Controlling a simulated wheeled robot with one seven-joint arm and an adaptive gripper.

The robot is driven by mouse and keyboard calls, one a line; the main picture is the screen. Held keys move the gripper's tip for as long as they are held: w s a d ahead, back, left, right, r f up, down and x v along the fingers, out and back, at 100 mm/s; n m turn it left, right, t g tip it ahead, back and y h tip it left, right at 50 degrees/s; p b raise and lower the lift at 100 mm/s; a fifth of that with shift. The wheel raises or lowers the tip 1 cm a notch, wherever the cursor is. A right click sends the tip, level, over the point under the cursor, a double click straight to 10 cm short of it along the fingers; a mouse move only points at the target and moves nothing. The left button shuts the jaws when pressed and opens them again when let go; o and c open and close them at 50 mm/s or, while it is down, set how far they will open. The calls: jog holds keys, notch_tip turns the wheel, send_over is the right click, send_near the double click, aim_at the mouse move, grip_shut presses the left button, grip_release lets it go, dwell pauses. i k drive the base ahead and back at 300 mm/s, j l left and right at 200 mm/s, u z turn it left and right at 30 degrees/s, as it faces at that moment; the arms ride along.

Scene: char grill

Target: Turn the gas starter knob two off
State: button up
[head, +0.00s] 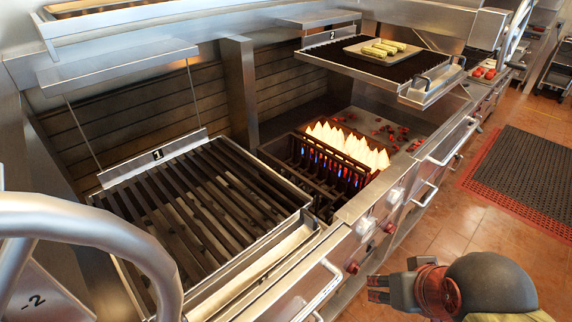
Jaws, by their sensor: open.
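I cannot read a label that tells which is starter knob two. Flames (345,147) burn in the burner (308,166) behind the panel, under the raised grate marked 2 (350,58). My gripper (376,288) is open and empty, in front of the panel at the lower right. Its fingers point left, near the lower red knob and seemingly apart from it.
Grate 1 (200,200) lies lowered at the left. A curved metal bar (95,225) fills the lower left corner. Handles (318,292) and (425,195) stick out from the front panel. The tiled floor (475,230) is clear at right, before a dark mat (530,170).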

aim_at(390, 228)
jog(key=k+j, duration=0.4)
jog(key=j, duration=0.15)
jog(key=k+j, duration=0.4)
jog(key=j, duration=0.15)
